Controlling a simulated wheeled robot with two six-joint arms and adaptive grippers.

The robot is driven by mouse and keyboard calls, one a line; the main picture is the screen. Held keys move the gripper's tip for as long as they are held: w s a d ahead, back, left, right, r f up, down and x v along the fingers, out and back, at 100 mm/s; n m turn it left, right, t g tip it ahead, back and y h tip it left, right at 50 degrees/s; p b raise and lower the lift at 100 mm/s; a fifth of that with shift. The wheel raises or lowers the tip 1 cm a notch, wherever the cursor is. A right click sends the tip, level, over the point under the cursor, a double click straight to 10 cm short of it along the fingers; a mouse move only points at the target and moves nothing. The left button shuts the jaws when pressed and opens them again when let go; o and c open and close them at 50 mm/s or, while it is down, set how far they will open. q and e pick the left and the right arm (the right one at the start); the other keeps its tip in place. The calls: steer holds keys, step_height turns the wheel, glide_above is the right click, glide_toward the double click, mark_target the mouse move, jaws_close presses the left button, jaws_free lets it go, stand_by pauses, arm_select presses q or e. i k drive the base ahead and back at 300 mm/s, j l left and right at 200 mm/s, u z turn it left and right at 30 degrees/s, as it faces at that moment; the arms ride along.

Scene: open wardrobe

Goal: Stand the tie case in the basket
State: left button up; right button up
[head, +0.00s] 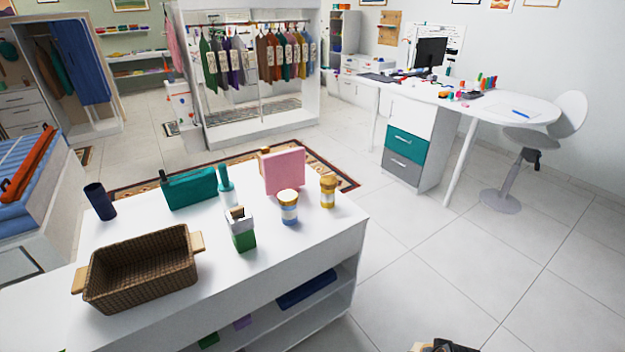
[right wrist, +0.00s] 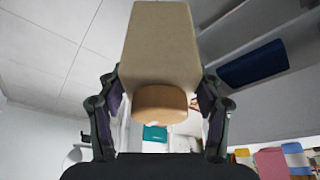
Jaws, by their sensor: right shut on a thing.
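A brown wicker basket (head: 140,268) with wooden handles stands empty at the front left of the white counter. In the right wrist view, my right gripper (right wrist: 160,88) is shut on a long beige case (right wrist: 160,42) with a rounded tan-brown end; I take it for the tie case. In the head view only a small part of my right gripper (head: 445,346) shows at the bottom edge, off the counter's right side and far from the basket. My left gripper is not in view.
The white counter (head: 110,238) also holds a dark blue cup (head: 100,201), a teal box (head: 188,188), a teal bottle (head: 226,185), a pink block (head: 284,171), two jars and a green box (head: 243,241). A shelf lies below. The floor to the right is free.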

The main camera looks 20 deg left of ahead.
mark_target(148, 276)
steer(key=u, duration=2.4)
